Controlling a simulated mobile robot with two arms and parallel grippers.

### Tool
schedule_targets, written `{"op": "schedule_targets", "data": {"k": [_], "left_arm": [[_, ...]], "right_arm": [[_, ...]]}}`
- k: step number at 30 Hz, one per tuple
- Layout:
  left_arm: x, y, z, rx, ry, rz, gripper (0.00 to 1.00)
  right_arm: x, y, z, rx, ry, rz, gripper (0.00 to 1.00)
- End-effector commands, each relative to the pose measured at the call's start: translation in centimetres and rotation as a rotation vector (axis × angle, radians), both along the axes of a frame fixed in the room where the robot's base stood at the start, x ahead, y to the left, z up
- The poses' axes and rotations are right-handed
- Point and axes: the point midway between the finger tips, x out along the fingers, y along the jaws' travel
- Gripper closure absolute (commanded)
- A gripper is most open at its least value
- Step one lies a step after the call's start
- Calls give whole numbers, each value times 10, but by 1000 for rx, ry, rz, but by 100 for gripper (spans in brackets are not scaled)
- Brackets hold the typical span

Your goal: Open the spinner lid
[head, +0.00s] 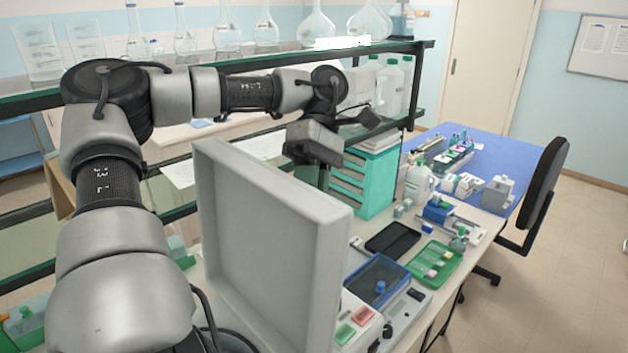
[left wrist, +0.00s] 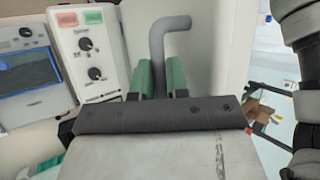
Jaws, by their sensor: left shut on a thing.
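The spinner lid (head: 268,255) is a large pale grey panel standing steeply raised in the head view. My left gripper (head: 322,174) is at its far upper edge, partly hidden behind it. In the left wrist view the green fingers of my left gripper (left wrist: 160,78) are shut on the grey bent lid handle (left wrist: 168,45). The spinner's control panel (left wrist: 90,60) has a red button, a green button and two black knobs. The inside of the spinner is hidden by the lid in the head view. My right gripper is not in view.
A glass shelf (head: 425,46) with flasks and bottles runs behind my left arm. A teal drawer cabinet (head: 375,190) stands beyond the lid.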

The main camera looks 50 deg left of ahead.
Motion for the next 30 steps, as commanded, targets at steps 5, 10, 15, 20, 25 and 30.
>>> {"op": "schedule_targets", "data": {"k": [5, 10, 15, 20, 25, 30], "left_arm": [[-2, 0, -7, -1, 12, -5, 79], [-1, 0, -5, 0, 8, -3, 60], [-1, 0, -3, 0, 5, -2, 60], [0, 1, -1, 2, 4, -1, 60], [8, 8, 8, 5, 3, 2, 60], [23, 21, 34, 7, 7, 3, 60]], "right_arm": [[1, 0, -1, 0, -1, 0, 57], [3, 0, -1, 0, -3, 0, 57], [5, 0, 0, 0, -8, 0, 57], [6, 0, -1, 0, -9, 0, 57], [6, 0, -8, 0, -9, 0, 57], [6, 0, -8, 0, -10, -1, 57]]}}
